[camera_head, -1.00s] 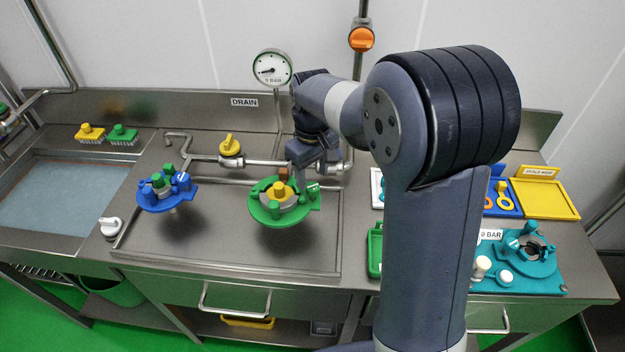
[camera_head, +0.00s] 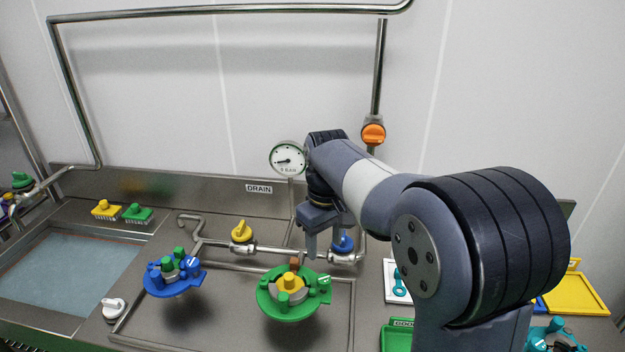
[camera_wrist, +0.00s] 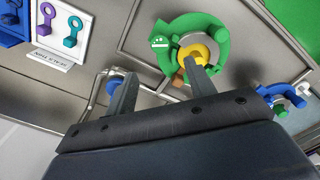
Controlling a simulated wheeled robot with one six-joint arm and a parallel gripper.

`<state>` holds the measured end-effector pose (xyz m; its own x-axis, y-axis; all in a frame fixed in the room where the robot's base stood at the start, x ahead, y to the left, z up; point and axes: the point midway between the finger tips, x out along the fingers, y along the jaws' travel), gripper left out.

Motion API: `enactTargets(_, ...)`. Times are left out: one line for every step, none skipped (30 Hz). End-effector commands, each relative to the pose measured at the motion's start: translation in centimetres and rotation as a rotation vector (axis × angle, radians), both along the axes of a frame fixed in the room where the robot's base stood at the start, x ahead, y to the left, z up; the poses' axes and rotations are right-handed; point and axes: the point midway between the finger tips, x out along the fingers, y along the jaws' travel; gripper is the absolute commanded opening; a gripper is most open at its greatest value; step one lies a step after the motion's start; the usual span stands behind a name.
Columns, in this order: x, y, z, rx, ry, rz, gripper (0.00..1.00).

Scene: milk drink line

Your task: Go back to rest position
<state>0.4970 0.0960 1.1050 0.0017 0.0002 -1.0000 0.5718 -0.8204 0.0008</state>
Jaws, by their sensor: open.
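My gripper (camera_head: 326,245) is open and empty. It hangs over the back of the counter, close to the pipe with the blue valve knob (camera_head: 343,243) and behind the green round fitting (camera_head: 287,312) with its yellow centre. In the wrist view the two fingers of my gripper (camera_wrist: 160,82) are spread apart. The green fitting (camera_wrist: 222,65) lies beyond one finger there, and the blue knob (camera_wrist: 116,80) is partly hidden behind the other. I cannot tell whether a finger touches the pipe.
The pressure gauge (camera_head: 289,158) and orange valve (camera_head: 373,133) stand close behind my arm. A blue fitting (camera_head: 172,276) and yellow valve knob (camera_head: 242,231) are to the left. A white board with small tools (camera_wrist: 62,30) and a yellow tray (camera_head: 577,294) are on the right.

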Motion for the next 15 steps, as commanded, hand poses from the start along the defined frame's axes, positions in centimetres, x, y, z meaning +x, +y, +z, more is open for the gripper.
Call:
enactTargets(-0.1, 0.0, -0.7, -0.001, 0.003, 0.0, 0.52)
enactTargets(-0.1, 0.0, -1.1, -0.001, 0.004, 0.0, 0.52)
enactTargets(-0.1, 0.0, -1.8, -0.001, 0.005, 0.0, 0.52)
enactTargets(-0.1, 0.0, -2.3, -0.002, 0.006, 0.0, 0.52)
enactTargets(-0.1, 0.0, -2.9, -0.002, 0.007, 0.0, 0.52)
enactTargets(-0.1, 0.0, -3.7, -0.001, 0.007, 0.0, 0.52)
enactTargets(-0.1, 0.0, -4.3, -0.002, 0.006, 0.0, 0.52)
enactTargets(-0.1, 0.0, -4.9, -0.002, 0.007, 0.0, 0.52)
enactTargets(-0.1, 0.0, -5.7, -0.002, 0.007, 0.0, 0.52)
enactTargets(-0.1, 0.0, -6.3, -0.001, 0.007, 0.0, 0.52)
enactTargets(-0.1, 0.0, -6.8, -0.001, 0.007, -0.001, 0.52)
enactTargets(-0.1, 0.0, -7.6, -0.002, 0.006, -0.001, 0.52)
enactTargets(-0.1, 0.0, -8.1, -0.002, 0.007, -0.001, 0.52)
enactTargets(-0.1, 0.0, -8.5, -0.001, 0.005, -0.001, 0.52)
enactTargets(-0.1, 0.0, -9.1, -0.001, 0.005, -0.001, 0.52)
